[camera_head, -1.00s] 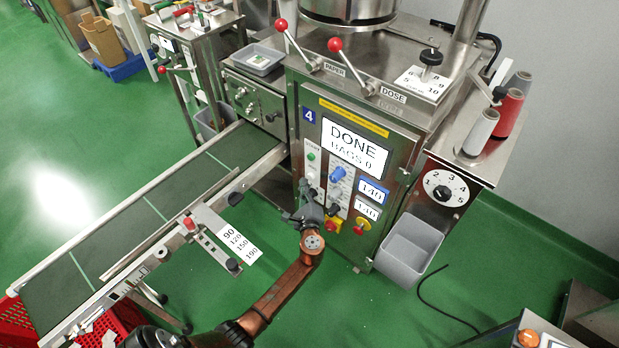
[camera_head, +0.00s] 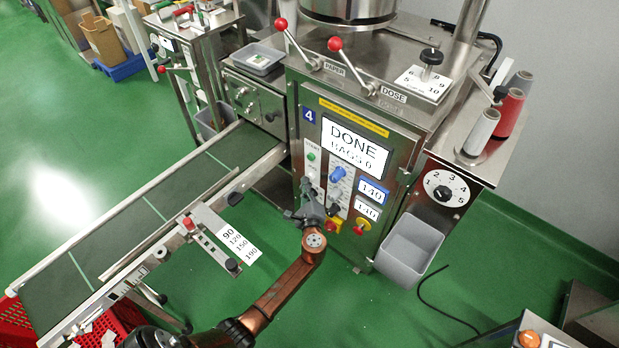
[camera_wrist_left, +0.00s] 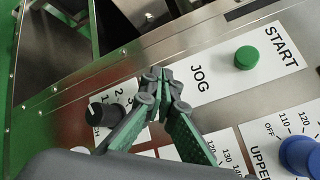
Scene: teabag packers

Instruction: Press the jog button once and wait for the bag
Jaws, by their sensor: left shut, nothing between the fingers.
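In the left wrist view the JOG label (camera_wrist_left: 199,79) is beside my left gripper (camera_wrist_left: 158,76). Its fingers are shut with nothing between them, and the tips are over the spot beside the label. The jog button itself is hidden behind the tips, so I cannot tell whether they touch it. In the head view my left gripper (camera_head: 311,200) is at the panel's lower left. No bag is visible on the green conveyor (camera_head: 130,220). My right gripper is not in view.
A green START button (camera_wrist_left: 246,57) is close to JOG. A black dial (camera_wrist_left: 105,112) and a blue knob (camera_wrist_left: 300,155) are also near the fingers. A red-and-yellow stop button (camera_head: 333,225) is below. A grey bin (camera_head: 410,250) hangs at the right.

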